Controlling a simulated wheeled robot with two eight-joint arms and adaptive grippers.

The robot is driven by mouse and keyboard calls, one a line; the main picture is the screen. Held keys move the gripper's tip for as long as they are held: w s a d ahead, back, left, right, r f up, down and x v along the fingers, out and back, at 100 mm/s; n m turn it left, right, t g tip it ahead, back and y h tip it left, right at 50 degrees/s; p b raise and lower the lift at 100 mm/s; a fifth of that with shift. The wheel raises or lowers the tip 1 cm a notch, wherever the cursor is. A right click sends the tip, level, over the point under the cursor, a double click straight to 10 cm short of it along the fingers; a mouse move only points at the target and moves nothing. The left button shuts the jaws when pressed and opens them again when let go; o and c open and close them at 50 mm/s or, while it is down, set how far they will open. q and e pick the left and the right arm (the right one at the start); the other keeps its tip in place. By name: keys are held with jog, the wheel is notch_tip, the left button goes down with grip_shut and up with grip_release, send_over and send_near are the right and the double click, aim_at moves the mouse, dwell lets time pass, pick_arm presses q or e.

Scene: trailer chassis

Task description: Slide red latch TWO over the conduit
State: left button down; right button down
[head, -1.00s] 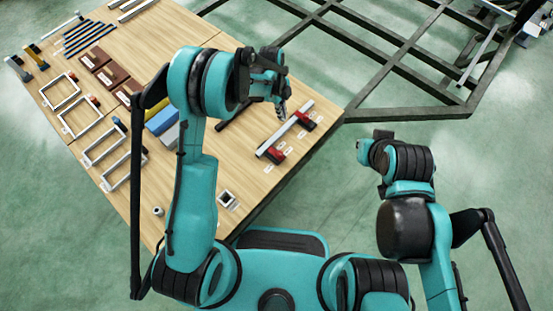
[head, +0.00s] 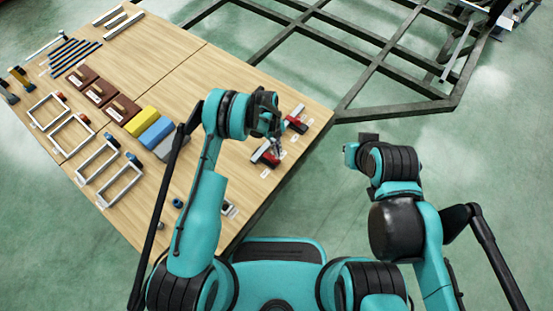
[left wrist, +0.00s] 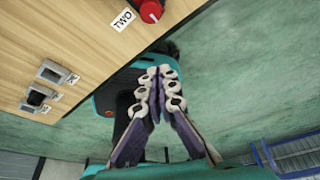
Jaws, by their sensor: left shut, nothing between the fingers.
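Two red latches with dark parts sit near the table's right edge in the head view, a near one (head: 264,153) and a far one (head: 297,125). A light grey bar, the conduit (head: 298,110), runs between them, its middle hidden by my left gripper (head: 278,148). That gripper is beside the near latch; contact cannot be told. In the left wrist view a red round part (left wrist: 151,11) with a TWO label (left wrist: 124,19) is cut by the top edge. The shut fingers (left wrist: 160,84) are empty, below and apart from it in that picture. My right gripper's jaws are not visible.
Yellow and blue blocks (head: 153,131), grey frames (head: 118,185) and brown blocks (head: 99,91) lie on the wooden table (head: 190,45). Small grey square fittings (left wrist: 53,72) are near its edge. A dark chassis frame (head: 395,112) stands beyond the table. Green floor is clear at right.

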pick_arm(q)
jog(key=b+x, duration=0.4)
jog(key=x, duration=0.6)
jog(key=shift+f, duration=0.35)
jog(key=w, duration=0.1)
jog(key=w+a+b, duration=0.1)
jog(key=shift+w+a+r, duration=0.15)
jog(key=shift+w+r, duration=0.05)
jog(key=shift+w, duration=0.1)
jog(key=shift+w+a+r, duration=0.1)
jog(key=shift+w+a, duration=0.15)
jog(key=shift+w, duration=0.3)
